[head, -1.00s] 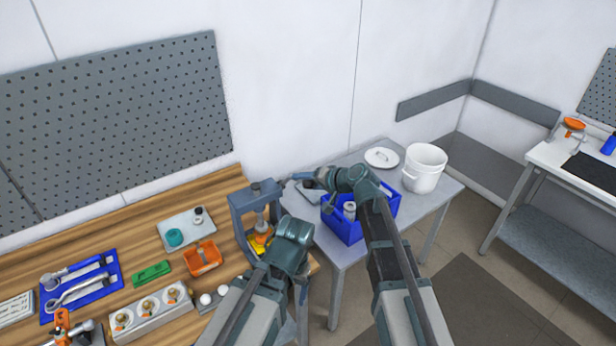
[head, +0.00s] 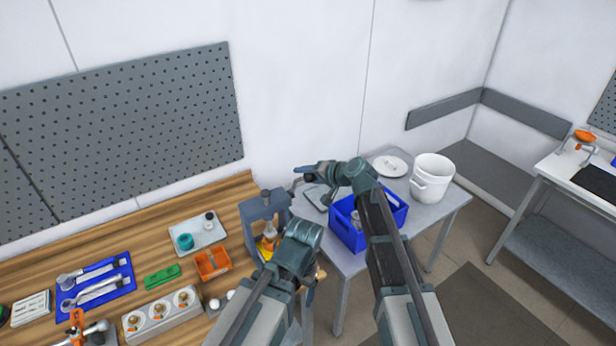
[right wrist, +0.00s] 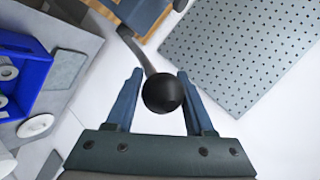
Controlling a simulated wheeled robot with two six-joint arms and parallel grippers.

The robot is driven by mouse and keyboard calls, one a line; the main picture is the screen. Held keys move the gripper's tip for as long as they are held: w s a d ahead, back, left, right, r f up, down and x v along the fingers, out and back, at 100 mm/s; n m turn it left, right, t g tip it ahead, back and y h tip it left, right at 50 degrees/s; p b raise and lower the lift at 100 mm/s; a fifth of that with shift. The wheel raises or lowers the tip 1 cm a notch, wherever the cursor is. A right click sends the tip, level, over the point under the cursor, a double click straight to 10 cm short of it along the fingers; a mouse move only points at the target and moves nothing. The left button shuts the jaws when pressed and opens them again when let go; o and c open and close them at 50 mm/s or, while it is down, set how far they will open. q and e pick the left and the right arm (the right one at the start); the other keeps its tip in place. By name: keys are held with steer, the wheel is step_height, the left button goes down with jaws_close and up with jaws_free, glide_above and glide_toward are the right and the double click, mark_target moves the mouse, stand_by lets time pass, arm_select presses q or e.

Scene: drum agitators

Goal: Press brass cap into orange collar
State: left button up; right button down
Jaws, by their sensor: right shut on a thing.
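A grey press (head: 254,214) stands at the bench's right end. Its lever ends in a black ball knob (right wrist: 162,93), which sits between the fingers of my right gripper (right wrist: 162,100). In the head view my right gripper (head: 306,174) is shut on the knob, to the right of the press top. A small orange part (head: 268,243), perhaps the orange collar, is under the press ram on a yellow base. I cannot make out the brass cap there. My left arm's wrist (head: 297,247) is in front of the press on the right; its fingers are hidden.
The wooden bench holds a grey tray (head: 183,229), an orange bin (head: 213,264), a white block with several round parts (head: 140,333) and a blue tool mat (head: 122,284). A blue crate (head: 347,236) and a white bucket (head: 433,178) stand on the grey side table.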

steer(key=shift+w+a+r, duration=0.1)
steer(key=shift+w+a, duration=0.1)
steer(key=c, duration=0.7)
jaws_free()
steer(key=shift+o, duration=1.3)
steer(key=shift+a, duration=0.2)
steer(key=shift+s+d+r, duration=0.1)
steer(key=shift+s+d, duration=0.1)
steer(key=shift+d, duration=0.15)
steer(key=p+v, duration=0.6)
steer(key=v, duration=0.7)
steer(key=shift+p, duration=0.4)
